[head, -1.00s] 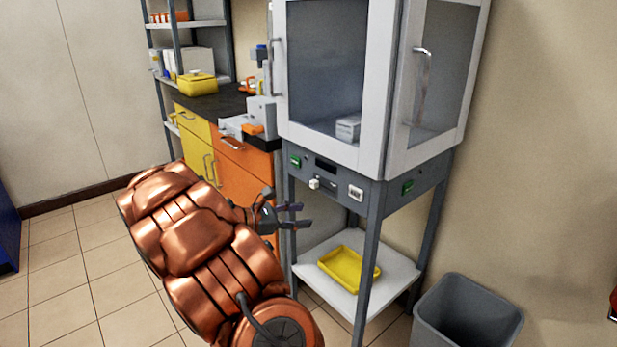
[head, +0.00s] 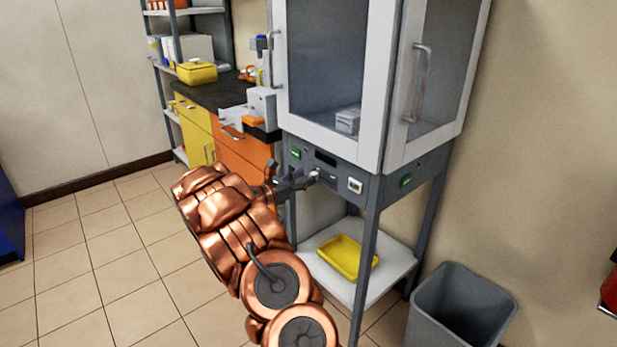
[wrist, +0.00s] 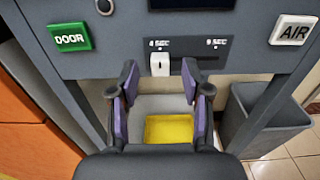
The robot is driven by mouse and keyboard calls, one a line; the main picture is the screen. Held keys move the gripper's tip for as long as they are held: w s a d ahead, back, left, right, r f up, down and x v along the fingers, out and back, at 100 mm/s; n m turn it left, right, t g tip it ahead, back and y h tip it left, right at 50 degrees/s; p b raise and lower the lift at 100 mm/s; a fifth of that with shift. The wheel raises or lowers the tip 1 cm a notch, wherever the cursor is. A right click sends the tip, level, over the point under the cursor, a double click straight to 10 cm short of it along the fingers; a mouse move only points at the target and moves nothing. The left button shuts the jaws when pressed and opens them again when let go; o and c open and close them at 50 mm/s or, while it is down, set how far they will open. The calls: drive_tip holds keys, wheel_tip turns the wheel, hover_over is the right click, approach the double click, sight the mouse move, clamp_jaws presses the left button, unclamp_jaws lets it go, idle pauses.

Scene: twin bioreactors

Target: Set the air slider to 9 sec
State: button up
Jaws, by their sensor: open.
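The air slider's white knob (wrist: 160,65) sits at the left end of its slot, under the "4 SEC" label (wrist: 159,43). The "9 SEC" label (wrist: 216,43) is further right on the panel. My gripper (wrist: 159,80) is open, with one purple-sided finger on each side below the knob, and holds nothing. Whether a finger touches the knob I cannot tell. In the head view my gripper (head: 305,181) is at the cabinet's grey front panel, close to the knob (head: 314,174).
A green DOOR button (wrist: 70,38) is left on the panel and a white AIR button (wrist: 292,30) is right. A dark display (wrist: 192,4) is above the slot. Below are a yellow tray (head: 347,257) on a white shelf and a grey bin (head: 462,310).

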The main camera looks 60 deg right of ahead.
drive_tip(key=shift+x, duration=1.2)
drive_tip(key=shift+c, duration=0.2)
clamp_jaws()
